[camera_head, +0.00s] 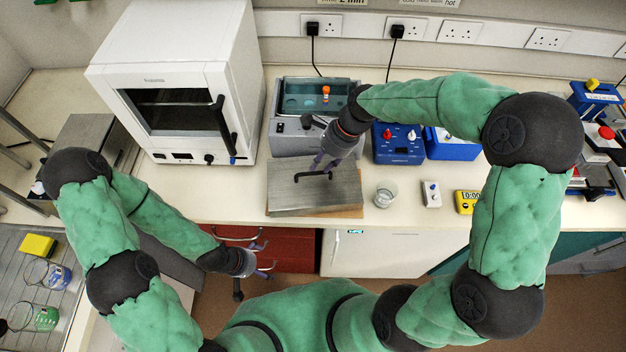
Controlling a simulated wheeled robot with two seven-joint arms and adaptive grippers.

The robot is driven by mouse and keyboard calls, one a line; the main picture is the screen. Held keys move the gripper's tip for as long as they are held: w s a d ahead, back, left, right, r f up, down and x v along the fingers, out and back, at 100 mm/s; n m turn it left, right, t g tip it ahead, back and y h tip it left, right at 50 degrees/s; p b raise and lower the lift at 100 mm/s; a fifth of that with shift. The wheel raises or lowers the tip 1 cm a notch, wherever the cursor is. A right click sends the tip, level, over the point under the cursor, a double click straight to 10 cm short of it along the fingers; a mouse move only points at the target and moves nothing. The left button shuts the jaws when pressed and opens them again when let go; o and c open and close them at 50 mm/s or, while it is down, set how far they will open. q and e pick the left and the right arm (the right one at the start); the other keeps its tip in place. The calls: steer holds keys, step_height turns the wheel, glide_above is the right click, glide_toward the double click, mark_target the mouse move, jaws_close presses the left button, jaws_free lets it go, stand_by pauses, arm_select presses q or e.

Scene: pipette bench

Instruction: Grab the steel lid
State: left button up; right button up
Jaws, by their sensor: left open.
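The steel lid (285,195) is a flat brushed-metal plate with a black bar handle on top. It lies on the bench in front of the open water bath. My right gripper (322,164) points down over the lid, its fingertips at or just above the handle. Whether they touch the handle or close on it cannot be made out. My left gripper (263,258) is open and empty, low in front of the bench by the red drawers.
The grey water bath (290,138) holds an orange-capped tube (326,94). A white oven (180,70) stands to the left. A glass beaker (384,195), a small white device (431,194) and a yellow timer (467,202) stand right of the lid. Blue units (398,150) stand behind.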

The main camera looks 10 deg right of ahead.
mark_target(314, 174)
steer(key=shift+w+a+f, duration=0.15)
steer(key=shift+a+f, duration=0.05)
steer(key=shift+f, duration=0.45)
steer(key=shift+a+f, duration=0.2)
steer(key=shift+f, duration=0.25)
steer(key=b+x, duration=0.1)
steer(key=x, duration=0.3)
steer(key=shift+f, duration=0.15)
jaws_close()
